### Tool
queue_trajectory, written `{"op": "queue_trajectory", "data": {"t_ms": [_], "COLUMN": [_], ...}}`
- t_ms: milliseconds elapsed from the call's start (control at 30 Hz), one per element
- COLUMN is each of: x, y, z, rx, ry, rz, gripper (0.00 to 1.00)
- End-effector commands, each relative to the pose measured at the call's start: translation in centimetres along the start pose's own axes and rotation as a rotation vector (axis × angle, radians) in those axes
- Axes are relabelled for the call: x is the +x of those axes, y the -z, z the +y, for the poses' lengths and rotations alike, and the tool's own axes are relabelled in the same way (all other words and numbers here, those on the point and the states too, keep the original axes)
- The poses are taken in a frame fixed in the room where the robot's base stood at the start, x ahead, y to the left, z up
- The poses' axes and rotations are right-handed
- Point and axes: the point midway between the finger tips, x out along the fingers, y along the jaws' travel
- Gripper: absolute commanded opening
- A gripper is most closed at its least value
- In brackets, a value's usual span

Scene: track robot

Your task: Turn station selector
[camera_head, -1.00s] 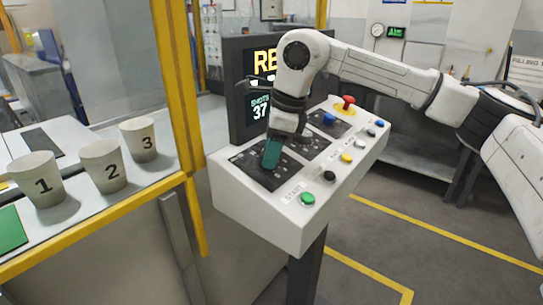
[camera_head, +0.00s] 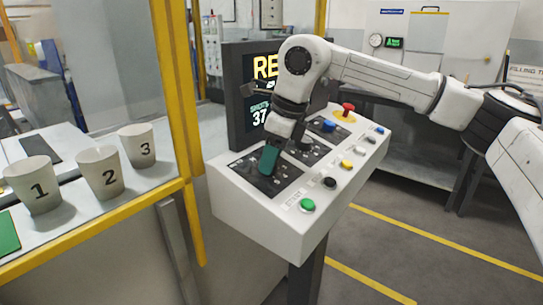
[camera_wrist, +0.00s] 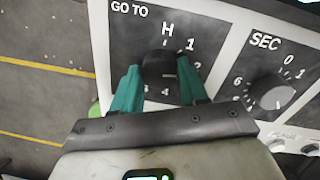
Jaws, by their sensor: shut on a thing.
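The station selector (camera_wrist: 158,66) is a round black knob on a dark panel marked GO TO, with H, 1, 2 and 4 readable around it in the wrist view. My gripper (camera_wrist: 160,86) has teal fingers on the left and right of this knob and is shut on it. In the head view my gripper (camera_head: 268,160) points down onto the near dark panel of the white console (camera_head: 262,212). The knob is hidden there behind the fingers. Some dial marks are hidden by the fingers in the wrist view.
A second knob (camera_wrist: 270,92), marked SEC, is close to the right. The console also bears a green button (camera_head: 307,205), a red button (camera_head: 348,108) and other buttons. A dark screen (camera_head: 245,100) stands behind. Numbered cups (camera_head: 102,172) stand behind a yellow frame.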

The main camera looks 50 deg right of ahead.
Motion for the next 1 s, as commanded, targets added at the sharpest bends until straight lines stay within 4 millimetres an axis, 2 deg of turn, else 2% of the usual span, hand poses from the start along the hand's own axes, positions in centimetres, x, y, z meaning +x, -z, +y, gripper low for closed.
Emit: {"op": "queue_trajectory", "data": {"t_ms": [33, 300, 600, 767, 1000], "x": [0.0, 0.0, -0.4, -2.5, -7.2], "y": [0.0, 0.0, 0.0, 0.0, -0.1], "z": [0.0, 0.0, 0.0, -0.1, -0.1], "rx": [0.000, -0.001, -0.001, -0.001, -0.001], "ry": [0.000, 0.000, 0.001, 0.003, 0.003], "rz": [-0.001, -0.001, -0.001, 0.000, -0.001], "gripper": [0.44, 0.69, 0.69, 0.69, 0.69]}}
